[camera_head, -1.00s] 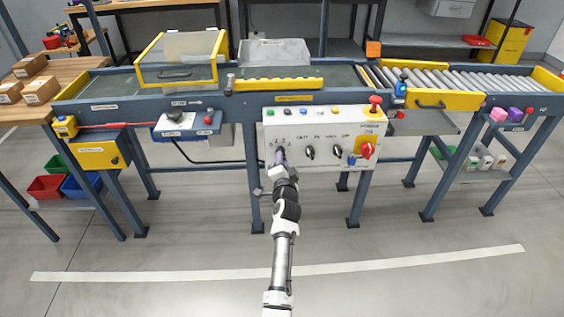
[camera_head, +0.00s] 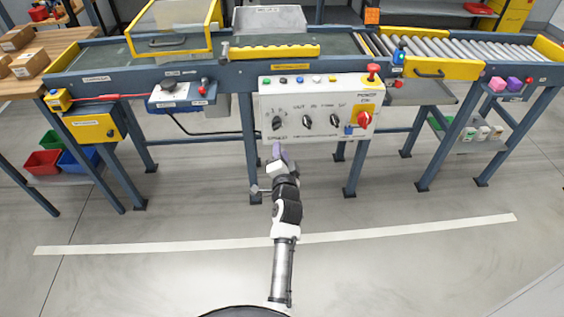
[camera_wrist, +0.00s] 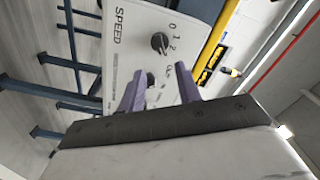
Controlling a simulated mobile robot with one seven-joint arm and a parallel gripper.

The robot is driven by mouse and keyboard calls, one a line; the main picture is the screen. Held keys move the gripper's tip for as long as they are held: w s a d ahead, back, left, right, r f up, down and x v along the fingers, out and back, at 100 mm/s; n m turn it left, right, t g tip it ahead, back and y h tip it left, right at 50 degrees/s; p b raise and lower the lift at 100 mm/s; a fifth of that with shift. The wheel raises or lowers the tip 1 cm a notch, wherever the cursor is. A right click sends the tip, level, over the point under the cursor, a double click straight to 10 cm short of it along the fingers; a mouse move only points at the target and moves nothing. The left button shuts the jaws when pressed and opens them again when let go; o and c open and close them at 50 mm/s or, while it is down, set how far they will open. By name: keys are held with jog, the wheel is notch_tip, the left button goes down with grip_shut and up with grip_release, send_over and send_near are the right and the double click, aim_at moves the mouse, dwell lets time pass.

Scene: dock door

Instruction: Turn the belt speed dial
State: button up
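The white control panel (camera_head: 318,97) hangs on the front of the conveyor. Its leftmost black dial (camera_head: 277,123) is in plain view on the panel's left side. In the wrist view this dial (camera_wrist: 160,42) sits by the word SPEED and the marks 0, 1, 2; its exact setting is hard to read. My gripper (camera_head: 276,152) is just below and in front of that dial, apart from it. In the wrist view my gripper (camera_wrist: 160,72) has its two purple fingers spread, with nothing held between them.
Two more black dials (camera_head: 307,121) and (camera_head: 334,120) stand right of the leftmost one. A red rotary switch (camera_head: 363,118) on yellow and a red mushroom button (camera_head: 373,70) are at the panel's right. Blue conveyor legs (camera_head: 354,172) flank it. The floor in front is clear.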

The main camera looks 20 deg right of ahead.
jog(key=shift+v, duration=1.85)
